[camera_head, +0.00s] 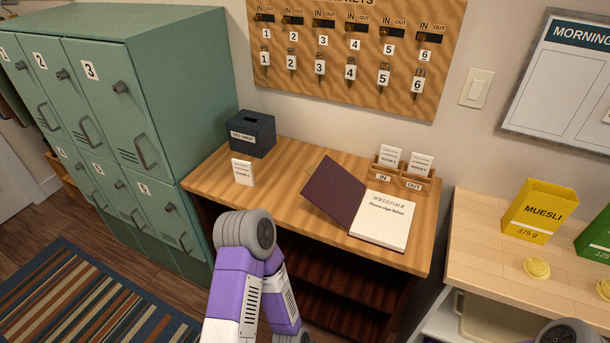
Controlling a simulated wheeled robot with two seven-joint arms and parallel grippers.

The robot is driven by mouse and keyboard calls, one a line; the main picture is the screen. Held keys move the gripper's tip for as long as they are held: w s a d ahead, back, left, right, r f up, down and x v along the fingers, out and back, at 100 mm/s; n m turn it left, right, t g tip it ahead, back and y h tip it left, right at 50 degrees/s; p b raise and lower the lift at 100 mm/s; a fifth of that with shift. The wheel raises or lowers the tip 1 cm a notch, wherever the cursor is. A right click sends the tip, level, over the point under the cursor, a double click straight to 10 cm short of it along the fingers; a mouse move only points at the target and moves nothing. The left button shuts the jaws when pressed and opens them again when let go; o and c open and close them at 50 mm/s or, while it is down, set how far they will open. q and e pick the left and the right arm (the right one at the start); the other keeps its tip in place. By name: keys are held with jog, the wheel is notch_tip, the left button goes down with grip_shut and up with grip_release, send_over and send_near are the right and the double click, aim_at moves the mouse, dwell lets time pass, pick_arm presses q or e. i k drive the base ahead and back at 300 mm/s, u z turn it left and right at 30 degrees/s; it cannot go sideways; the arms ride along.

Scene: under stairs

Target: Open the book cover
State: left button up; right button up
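The book lies on the right part of the wooden desk. Its dark maroon cover (335,190) stands raised and tilted to the left of the white page (385,219), which shows "WELCOME" and a smaller line of text. The cover is open, with its left part leaning up over the desk; I cannot tell whether its far edge touches the desk. My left arm's purple and white links and grey joint show at the bottom centre, in front of the desk and apart from the book. Neither gripper is in view. Only a grey part of mine shows at the bottom right edge.
The wooden desk (285,205) carries a dark key-drop box (251,134), a small white card (243,172) and an IN/OUT card holder (400,178) behind the book. Green lockers (130,100) stand left. A counter at right holds a yellow muesli box (541,211).

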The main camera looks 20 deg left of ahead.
aim_at(333, 189)
jog(key=k, duration=0.3)
jog(key=u, duration=1.55)
jog(key=i, duration=0.7)
jog(key=z, duration=1.45)
